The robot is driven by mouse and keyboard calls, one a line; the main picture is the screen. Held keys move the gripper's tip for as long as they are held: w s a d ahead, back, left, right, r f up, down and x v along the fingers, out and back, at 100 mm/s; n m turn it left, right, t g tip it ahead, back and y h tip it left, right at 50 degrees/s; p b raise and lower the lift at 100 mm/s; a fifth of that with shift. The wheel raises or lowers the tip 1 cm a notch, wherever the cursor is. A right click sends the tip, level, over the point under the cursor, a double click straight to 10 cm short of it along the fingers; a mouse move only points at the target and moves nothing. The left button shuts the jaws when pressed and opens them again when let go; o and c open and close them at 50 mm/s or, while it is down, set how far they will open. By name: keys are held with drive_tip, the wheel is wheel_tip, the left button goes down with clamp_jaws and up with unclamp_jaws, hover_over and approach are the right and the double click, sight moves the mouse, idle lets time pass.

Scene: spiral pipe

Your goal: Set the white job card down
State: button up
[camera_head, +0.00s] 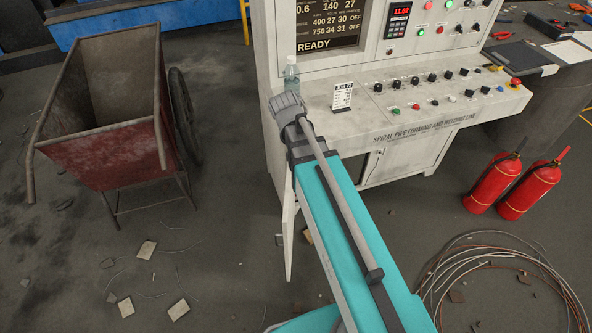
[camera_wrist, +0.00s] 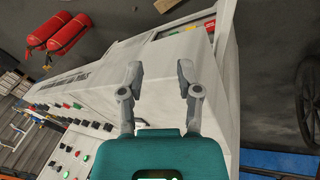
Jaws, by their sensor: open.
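The white job card (camera_head: 343,96), with black print reading "JOB 12", stands on the left part of the console's sloped desk in the head view. I cannot make it out in the wrist view. My gripper (camera_wrist: 159,75) is open in the wrist view, its two grey fingers spread apart with nothing visible between them. Behind the fingers is the console's pale side. In the head view the arm's end is at the console's left end, left of the card and apart from it; its fingertips cannot be made out there.
Buttons and knobs fill the desk right of the card. A red cart (camera_head: 105,150) stands left. Two red extinguishers (camera_head: 493,183) and a wire coil (camera_head: 500,262) are on the floor right.

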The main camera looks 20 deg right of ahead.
drive_tip(key=s+a+f+n+y, duration=0.1)
drive_tip(key=s+a+n+y, duration=0.2)
drive_tip(key=s+a+n, duration=0.1)
drive_tip(key=s+a, duration=0.1)
drive_tip(key=s, duration=0.1)
drive_tip(key=shift+s+n+y, duration=0.4)
